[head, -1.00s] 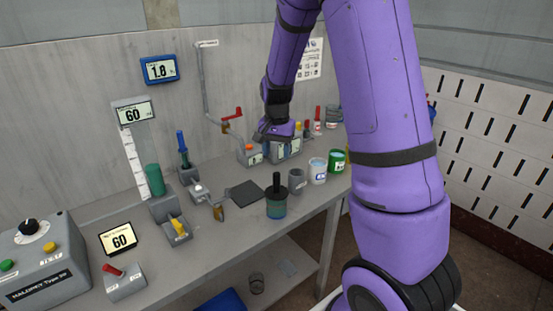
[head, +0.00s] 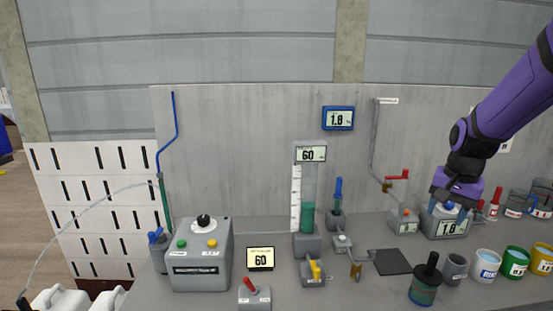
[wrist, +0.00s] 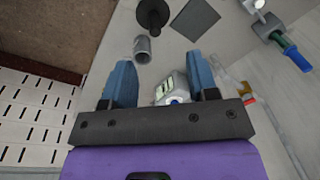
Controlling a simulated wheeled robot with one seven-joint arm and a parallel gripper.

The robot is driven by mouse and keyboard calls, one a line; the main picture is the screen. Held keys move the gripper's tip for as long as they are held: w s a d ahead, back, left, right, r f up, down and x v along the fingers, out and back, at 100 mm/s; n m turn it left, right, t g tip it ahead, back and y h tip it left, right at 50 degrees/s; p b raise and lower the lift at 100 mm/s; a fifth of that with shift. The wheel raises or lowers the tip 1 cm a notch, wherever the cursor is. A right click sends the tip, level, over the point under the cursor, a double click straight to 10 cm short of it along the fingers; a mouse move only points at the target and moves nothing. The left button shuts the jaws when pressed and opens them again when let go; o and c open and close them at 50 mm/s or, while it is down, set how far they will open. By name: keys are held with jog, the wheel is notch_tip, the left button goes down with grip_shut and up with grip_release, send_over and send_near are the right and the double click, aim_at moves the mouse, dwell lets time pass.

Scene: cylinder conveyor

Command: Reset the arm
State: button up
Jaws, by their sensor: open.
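My purple arm reaches in from the upper right of the head view. My gripper (head: 455,207) points down at the right part of the bench, over or just in front of a grey box with a 1.8 display (head: 451,227). In the wrist view my gripper (wrist: 160,82) has its two blue fingers spread apart, with nothing held between them. The grey box (wrist: 168,91) shows between and beyond the fingers. The head view does not show whether a finger touches the box.
Grey cup (head: 455,268), white cup (head: 486,265), green cup (head: 514,262) and black-handled green jar (head: 425,285) stand near the bench's front edge. A red-handled valve (head: 398,178) stands behind. A grey control box (head: 200,262) is at left.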

jog(key=s+a+r+n+t, duration=0.1)
jog(key=s+a+r+n, duration=0.1)
jog(key=s, duration=0.5)
jog(key=s+a+r+n+t, duration=0.1)
jog(key=s+a+r+n, duration=0.2)
jog(key=s+r, duration=0.3)
jog(key=s+a+r+n+t, duration=0.2)
jog(key=s+a+r+n, duration=0.1)
jog(key=s, duration=0.6)
notch_tip(320, 180, up, 2)
jog(key=shift+s+a+r, duration=0.1)
jog(key=shift+s+a, duration=0.25)
jog(key=shift+a, duration=0.3)
